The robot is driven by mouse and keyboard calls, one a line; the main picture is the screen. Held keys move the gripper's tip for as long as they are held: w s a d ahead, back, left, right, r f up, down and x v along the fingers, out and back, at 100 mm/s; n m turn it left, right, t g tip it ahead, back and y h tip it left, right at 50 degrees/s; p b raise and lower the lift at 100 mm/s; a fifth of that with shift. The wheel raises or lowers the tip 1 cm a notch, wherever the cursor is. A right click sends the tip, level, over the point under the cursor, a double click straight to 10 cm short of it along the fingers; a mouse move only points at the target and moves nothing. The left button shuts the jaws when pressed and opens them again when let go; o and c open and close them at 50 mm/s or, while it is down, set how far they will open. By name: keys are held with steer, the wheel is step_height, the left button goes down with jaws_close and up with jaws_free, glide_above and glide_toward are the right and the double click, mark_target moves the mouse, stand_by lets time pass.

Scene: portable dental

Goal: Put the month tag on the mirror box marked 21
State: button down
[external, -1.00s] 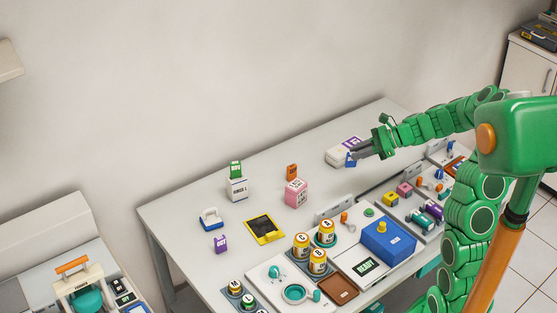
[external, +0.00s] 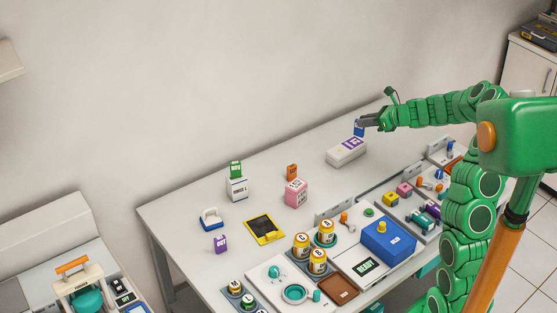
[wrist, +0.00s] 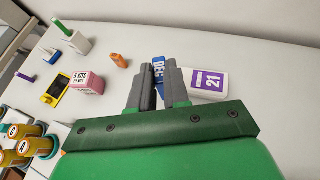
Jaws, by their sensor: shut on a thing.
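My gripper (external: 366,122) is shut on a blue month tag (external: 358,129), held up behind the box's far right end, apart from it in the external picture. In the wrist view the tag (wrist: 158,66) stands between the fingertips (wrist: 160,76); its white letters begin "DE", the rest hidden by a finger. The white mirror box (external: 345,155) lies on the table with a purple label on top. In the wrist view the box (wrist: 221,93) is just right of the fingers, and its label reads 21. The fingers hide its left part.
A white box (external: 237,190) bearing a green tag, an orange tag (external: 292,172), a pink box (external: 296,194) and a purple tag (external: 220,243) stand left. A blue box (external: 388,242) and yellow jars (external: 318,261) are nearer the front. The table behind the mirror box is clear.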

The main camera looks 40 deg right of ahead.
steer(key=shift+w+d+f, duration=0.6)
steer(key=shift+w+f, duration=0.8)
steer(key=shift+f, duration=0.4)
steer(key=shift+w+d+f, duration=0.55)
steer(key=shift+w+f, duration=0.9)
steer(key=shift+f, duration=0.4)
steer(key=shift+w+d+f, duration=0.6)
steer(key=shift+w+f, duration=0.8)
steer(key=shift+f, duration=0.4)
steer(key=shift+f, duration=0.15)
steer(key=c, duration=1.1)
jaws_free()
